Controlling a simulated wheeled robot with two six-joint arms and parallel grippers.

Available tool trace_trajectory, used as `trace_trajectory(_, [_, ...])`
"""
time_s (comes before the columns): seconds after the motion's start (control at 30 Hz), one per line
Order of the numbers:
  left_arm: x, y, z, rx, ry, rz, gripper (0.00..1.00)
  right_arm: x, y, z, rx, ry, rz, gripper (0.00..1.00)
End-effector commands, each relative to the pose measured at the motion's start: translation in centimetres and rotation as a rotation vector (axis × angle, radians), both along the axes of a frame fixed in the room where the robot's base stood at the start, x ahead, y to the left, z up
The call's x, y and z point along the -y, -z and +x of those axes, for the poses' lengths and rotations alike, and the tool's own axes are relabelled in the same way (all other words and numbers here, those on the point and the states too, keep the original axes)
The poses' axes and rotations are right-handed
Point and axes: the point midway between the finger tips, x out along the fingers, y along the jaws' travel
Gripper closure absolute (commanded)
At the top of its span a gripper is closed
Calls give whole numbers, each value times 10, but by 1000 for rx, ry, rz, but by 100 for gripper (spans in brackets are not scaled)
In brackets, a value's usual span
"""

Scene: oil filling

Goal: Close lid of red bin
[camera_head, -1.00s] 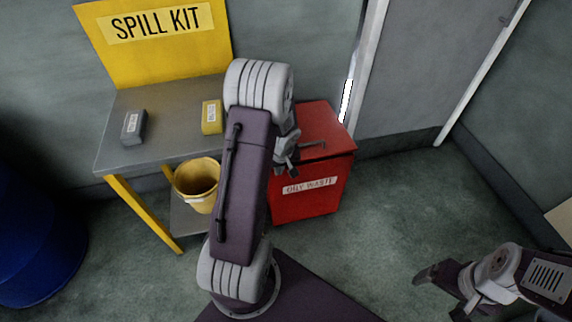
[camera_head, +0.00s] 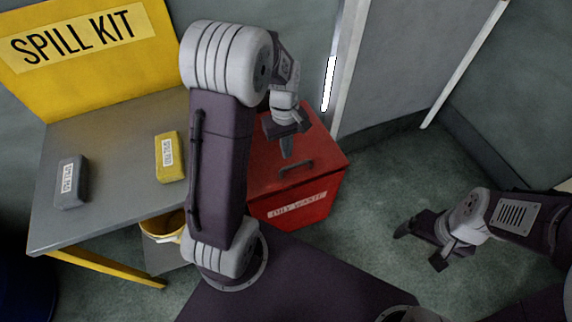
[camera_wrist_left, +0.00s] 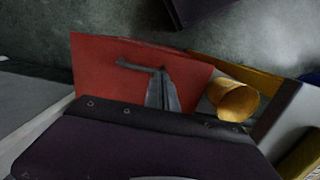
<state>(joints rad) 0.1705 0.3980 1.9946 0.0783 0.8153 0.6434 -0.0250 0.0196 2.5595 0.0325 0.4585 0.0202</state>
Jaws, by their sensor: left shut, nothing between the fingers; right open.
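The red bin (camera_head: 292,212), labelled oily waste, stands on the floor to the right of the steel table. Its red lid (camera_head: 318,165) lies flat over the bin and looks down; it has a dark handle on top. In the left wrist view the lid (camera_wrist_left: 98,68) fills the middle, with its handle beside my fingers. My left gripper (camera_head: 287,152) is shut and empty, pointing down over the lid, just behind the handle. I cannot tell whether it touches the lid. My left arm hides the bin's left side. My right gripper (camera_head: 420,247) is open and empty, out to the right over the floor.
The steel table (camera_head: 110,135) at left holds a grey box (camera_head: 71,182) and a yellow box (camera_head: 169,157) before a yellow spill kit board (camera_head: 85,45). Floor right of the bin is clear.

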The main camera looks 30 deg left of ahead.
Motion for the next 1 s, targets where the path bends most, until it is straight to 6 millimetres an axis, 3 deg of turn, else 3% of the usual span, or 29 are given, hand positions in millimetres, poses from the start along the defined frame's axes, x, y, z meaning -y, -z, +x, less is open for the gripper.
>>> trace_trajectory(0.23, [2,11,-1,-4,5,1,100,0,5,0,0,0,0,13])
trace_trajectory(0.7, [8,110,-7,-4,7,2,100,0,42,-1,0,0,0,13])
trace_trajectory(1.0, [10,140,-9,-1,5,2,100,0,53,-1,0,0,0,13])
